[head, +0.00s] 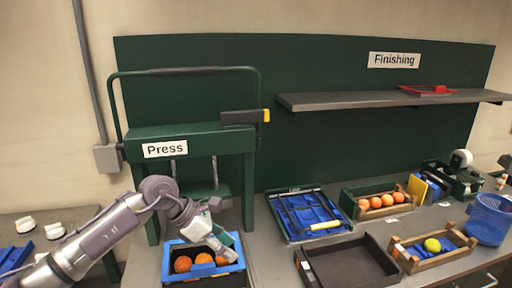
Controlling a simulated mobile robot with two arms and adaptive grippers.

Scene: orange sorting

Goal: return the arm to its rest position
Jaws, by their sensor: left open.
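My left arm comes in from the lower left. My left gripper (229,254) is open at the right part of a blue-rimmed crate (172,247) in front of the press. Oranges (203,259) lie in the crate, and the gripper covers part of its right side. I cannot tell whether the fingers touch an orange. My right arm and gripper are not in view.
The green press (190,133) stands behind the crate. To the right are a tray with blue inserts (328,233), an empty dark tray (345,262), wooden crates with fruit (347,199) and a blue basket (489,222). A shelf (390,99) hangs above.

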